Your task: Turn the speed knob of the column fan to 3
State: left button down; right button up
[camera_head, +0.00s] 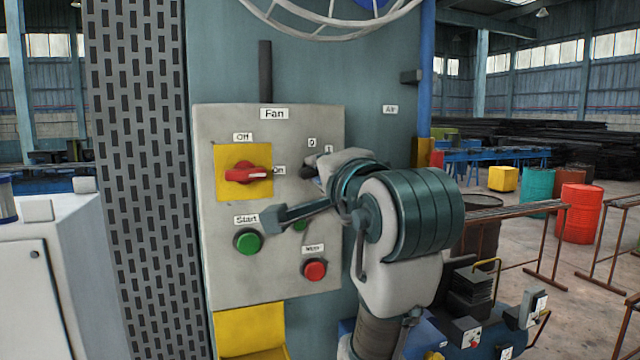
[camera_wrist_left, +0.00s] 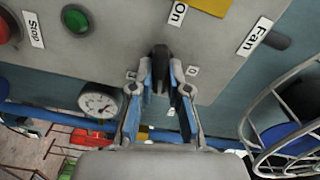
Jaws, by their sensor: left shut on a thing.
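The fan control panel (camera_head: 215,290) is a grey plate labelled "Fan" on a blue-green column. The black speed knob (camera_wrist_left: 160,60) stands out from the panel in the left wrist view, between the two blue-padded fingers of my left gripper (camera_wrist_left: 160,82), which is shut on it. In the head view my left gripper (camera_head: 314,170) is at the panel's right side and its wrist and hand hide most of the knob. Small labels "0" and "1" show just above it; other dial marks are hidden. My right gripper is not in view.
On the panel a red rotary switch (camera_head: 248,174) points towards "On". Below are a green Start button (camera_head: 247,241) and a red button (camera_head: 314,270). A wire fan guard (camera_head: 330,30) is above. A gauge (camera_wrist_left: 98,101) shows in the left wrist view.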

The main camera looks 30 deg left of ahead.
pick_arm(q)
jog(key=m+b, duration=0.2)
jog(key=m, duration=0.2)
jog(key=m+b, duration=0.2)
jog(key=m, duration=0.2)
jog(key=f+m+b, duration=0.1)
jog(key=m+b, duration=0.1)
jog(key=m, duration=0.2)
jog(key=shift+w, duration=0.15)
dwell(0.5)
jog(key=c, duration=1.1)
grip_release()
jog(key=shift+w+d, duration=0.1)
jog(key=shift+c, duration=0.2)
jog(key=shift+r, duration=0.1)
